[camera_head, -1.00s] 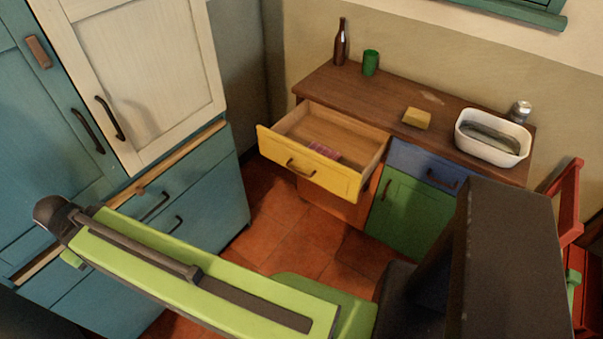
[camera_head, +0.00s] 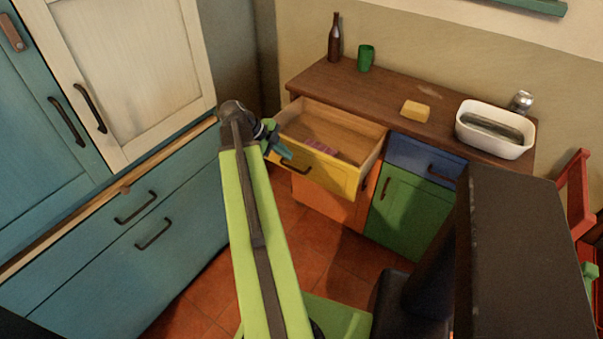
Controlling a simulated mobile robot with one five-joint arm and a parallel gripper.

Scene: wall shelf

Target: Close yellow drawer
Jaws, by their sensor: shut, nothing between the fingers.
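The yellow drawer (camera_head: 335,174) is pulled well out of the wooden counter unit, left of the blue drawer. Its dark handle (camera_head: 294,167) is on its front face. A small pink item (camera_head: 321,145) lies inside it. My green arm reaches up from the bottom of the view. My gripper (camera_head: 285,153) is at the arm's far end, shut and empty. It overlaps the left part of the drawer front in the picture, near the handle. I cannot tell whether it touches the drawer.
The counter (camera_head: 385,93) holds a brown bottle (camera_head: 335,40), a green cup (camera_head: 365,58), a yellow sponge (camera_head: 415,111), a white basin (camera_head: 495,130) and a can (camera_head: 521,101). A teal and cream cabinet (camera_head: 120,210) stands left. A red chair (camera_head: 573,195) is at right.

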